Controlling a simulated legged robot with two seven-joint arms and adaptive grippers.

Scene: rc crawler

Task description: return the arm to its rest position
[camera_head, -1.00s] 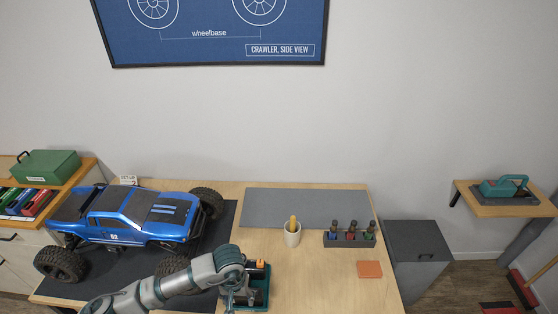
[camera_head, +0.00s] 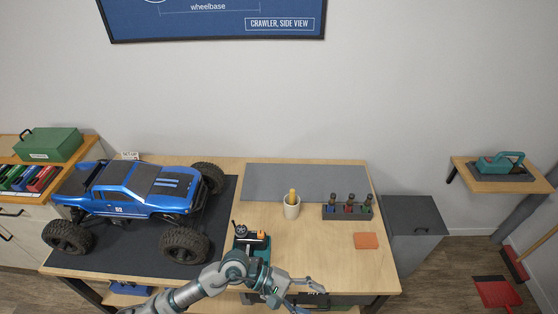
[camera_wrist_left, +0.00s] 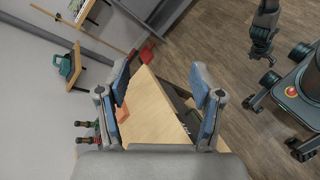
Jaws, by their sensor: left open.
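My left arm comes in from the bottom of the head view and bends over the front edge of the workbench (camera_head: 310,245). My left gripper (camera_head: 312,296) is at that front edge, to the right of the elbow. In the left wrist view my left gripper (camera_wrist_left: 160,85) is open, with nothing between its fingers; the bench corner shows beyond them. What looks like my right gripper (camera_wrist_left: 262,48) hangs above the floor at the top right of the wrist view; its jaws are too small to read.
The blue crawler (camera_head: 130,195) stands on a dark mat at the bench's left. Floor in front is clear.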

